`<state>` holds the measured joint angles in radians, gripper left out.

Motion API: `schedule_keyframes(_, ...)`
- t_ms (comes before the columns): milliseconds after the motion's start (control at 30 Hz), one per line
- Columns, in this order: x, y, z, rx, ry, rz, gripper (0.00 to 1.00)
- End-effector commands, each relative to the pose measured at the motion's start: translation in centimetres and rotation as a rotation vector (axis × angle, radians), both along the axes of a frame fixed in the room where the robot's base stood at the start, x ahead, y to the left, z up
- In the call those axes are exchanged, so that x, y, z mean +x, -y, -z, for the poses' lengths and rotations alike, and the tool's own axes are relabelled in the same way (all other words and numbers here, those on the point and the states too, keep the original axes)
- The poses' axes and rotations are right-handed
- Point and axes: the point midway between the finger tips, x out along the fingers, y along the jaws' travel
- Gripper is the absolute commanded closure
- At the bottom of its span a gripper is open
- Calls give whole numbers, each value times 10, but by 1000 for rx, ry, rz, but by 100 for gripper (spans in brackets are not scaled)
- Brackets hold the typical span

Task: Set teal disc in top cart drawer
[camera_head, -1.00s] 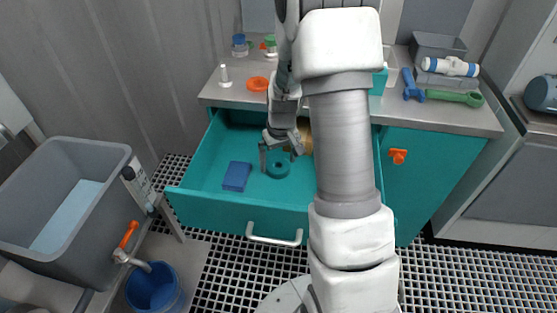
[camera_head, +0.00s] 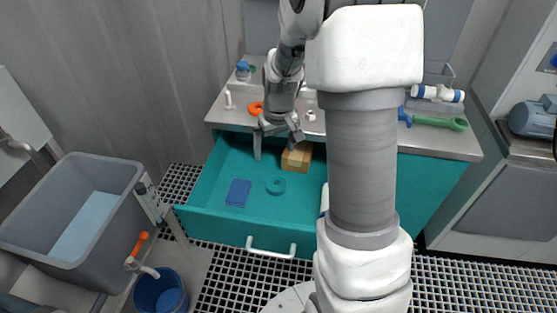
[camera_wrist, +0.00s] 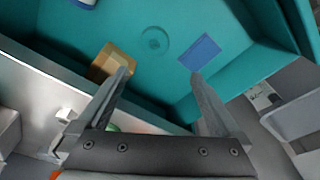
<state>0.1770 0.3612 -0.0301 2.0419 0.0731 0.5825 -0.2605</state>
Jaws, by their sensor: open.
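The teal disc (camera_head: 275,186), a small ring with a centre hole, lies flat on the floor of the open teal top cart drawer (camera_head: 205,222). In the wrist view the disc (camera_wrist: 155,41) is beyond my fingertips and apart from them. My gripper (camera_head: 277,146) is open and empty above the back part of the drawer, under the counter edge. Both of its fingers (camera_wrist: 160,73) show spread apart in the wrist view.
In the drawer, a blue block (camera_head: 238,193) lies left of the disc and a tan wooden block (camera_head: 297,158) behind it to the right. A grey basin (camera_head: 110,175) stands left.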

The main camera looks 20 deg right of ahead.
Motion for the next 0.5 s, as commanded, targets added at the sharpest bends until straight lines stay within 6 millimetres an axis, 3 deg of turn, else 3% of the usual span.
schedule_keyframes(33,-6,-7,-22,-3,27,-4,0)
schedule_keyframes(200,-37,-28,-79,-5,88,-6,0)
schedule_keyframes(500,-109,-60,-151,-5,196,-11,0)
